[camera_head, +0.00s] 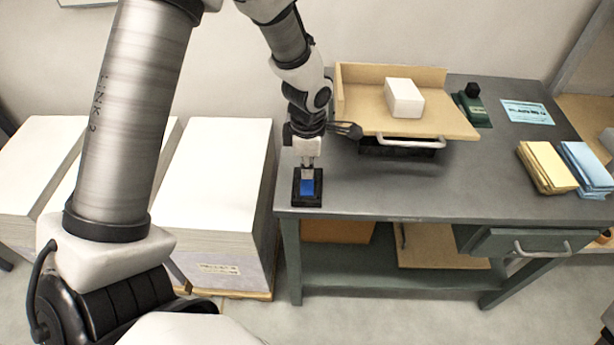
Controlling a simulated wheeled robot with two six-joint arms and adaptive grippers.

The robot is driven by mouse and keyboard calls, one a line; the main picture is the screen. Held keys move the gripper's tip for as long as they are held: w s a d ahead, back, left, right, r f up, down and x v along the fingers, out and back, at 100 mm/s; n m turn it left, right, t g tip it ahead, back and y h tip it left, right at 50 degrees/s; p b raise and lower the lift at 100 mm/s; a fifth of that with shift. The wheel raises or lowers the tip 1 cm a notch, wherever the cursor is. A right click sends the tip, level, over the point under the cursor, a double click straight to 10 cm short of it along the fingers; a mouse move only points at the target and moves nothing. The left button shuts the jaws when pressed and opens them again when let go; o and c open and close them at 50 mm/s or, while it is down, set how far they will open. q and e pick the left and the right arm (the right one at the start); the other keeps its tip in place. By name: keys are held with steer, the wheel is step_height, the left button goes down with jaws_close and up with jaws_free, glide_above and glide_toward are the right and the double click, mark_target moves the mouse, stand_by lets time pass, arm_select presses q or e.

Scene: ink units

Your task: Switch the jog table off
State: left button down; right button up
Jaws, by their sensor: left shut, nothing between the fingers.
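The jog table (455,125) is a pale wooden tray with raised back and left edges and a metal handle at the front, on a grey workbench (400,185). A white block (404,98) rests on it. A black switch box with a blue rocker (307,187) sits at the bench's front left corner. My left gripper (308,166) points down, shut and empty, with its tips at the back edge of the blue rocker. I cannot tell whether they touch it. The rocker's far part is hidden by the fingertips. My right gripper is not in view.
Yellow (545,167) and blue (586,165) stacks lie at the bench's right. A dark green device (473,107) and a light blue card (527,112) are at the back. Tall white paper stacks (215,180) stand left of the bench. The bench's front middle is clear.

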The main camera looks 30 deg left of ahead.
mark_target(307, 181)
arm_select(q)
steer(key=shift+f+b, duration=0.95)
steer(key=shift+f, duration=0.2)
stand_by(0.9)
step_height(307, 181, up, 7)
steer(key=p, duration=0.5)
steer(key=shift+r+p, duration=0.1)
steer(key=shift+p, duration=0.2)
stand_by(0.3)
